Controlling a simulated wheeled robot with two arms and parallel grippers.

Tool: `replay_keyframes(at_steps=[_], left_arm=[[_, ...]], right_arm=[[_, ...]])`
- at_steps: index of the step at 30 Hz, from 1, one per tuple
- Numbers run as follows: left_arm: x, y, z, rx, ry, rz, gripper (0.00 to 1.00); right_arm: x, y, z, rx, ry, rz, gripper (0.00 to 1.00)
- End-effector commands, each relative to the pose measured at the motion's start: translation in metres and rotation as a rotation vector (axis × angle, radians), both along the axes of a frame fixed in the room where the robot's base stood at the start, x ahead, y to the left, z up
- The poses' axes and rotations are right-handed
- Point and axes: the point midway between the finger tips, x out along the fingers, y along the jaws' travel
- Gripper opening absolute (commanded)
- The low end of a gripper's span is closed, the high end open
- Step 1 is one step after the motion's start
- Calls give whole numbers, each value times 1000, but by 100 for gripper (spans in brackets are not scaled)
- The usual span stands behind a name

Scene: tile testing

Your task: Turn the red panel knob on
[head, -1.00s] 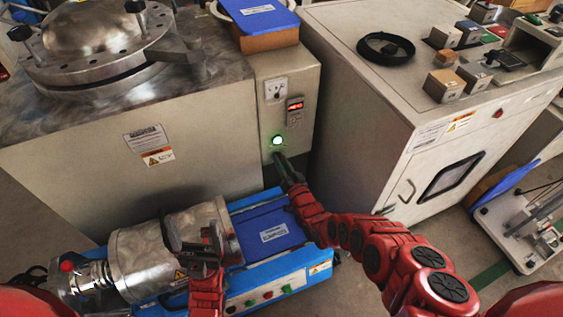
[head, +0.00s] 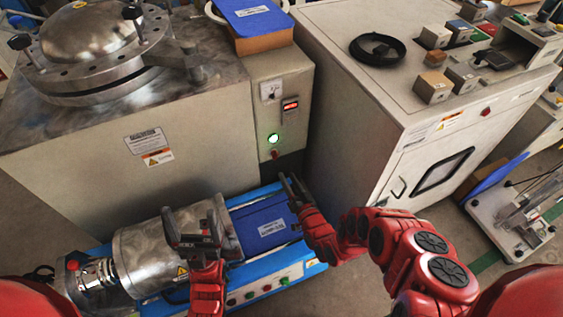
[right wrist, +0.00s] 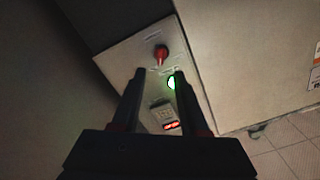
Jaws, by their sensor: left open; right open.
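The red knob (head: 274,154) is on the narrow beige panel (head: 290,120), just below a lit green lamp (head: 273,139). In the right wrist view the knob (right wrist: 161,53) lies beyond the fingertips, with the green lamp (right wrist: 172,83) beside the right-hand finger. My right gripper (head: 291,183) is open and empty, below the knob and apart from it. Its two dark fingers (right wrist: 159,82) also show in the right wrist view. My left gripper (head: 193,222) is open and empty above the metal cylinder, away from the panel.
A red-lit display (head: 290,105) and a dial gauge (head: 270,91) sit above the lamp. A large beige cabinet (head: 350,130) stands right of the panel. A blue machine (head: 262,292) with a metal cylinder (head: 150,258) lies below. A metal-lidded tank (head: 100,45) stands left.

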Motion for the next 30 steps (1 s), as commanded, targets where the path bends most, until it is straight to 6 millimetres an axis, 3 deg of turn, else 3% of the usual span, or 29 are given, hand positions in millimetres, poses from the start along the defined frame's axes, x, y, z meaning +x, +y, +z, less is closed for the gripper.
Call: replay_keyframes(at_steps=[1, 3, 12, 30], left_arm=[[0, 0, 19, 0, 0, 0, 84], [0, 0, 28, 0, 0, 0, 84], [0, 0, 46, 0, 0, 0, 84], [0, 0, 46, 0, 0, 0, 84]], right_arm=[[-13, -6, 8, 1, 6, -4, 44], [-30, -12, 7, 0, 7, -3, 44], [-72, -30, 1, -1, 2, 0, 44], [-77, -32, 0, 0, -2, 0, 44]])
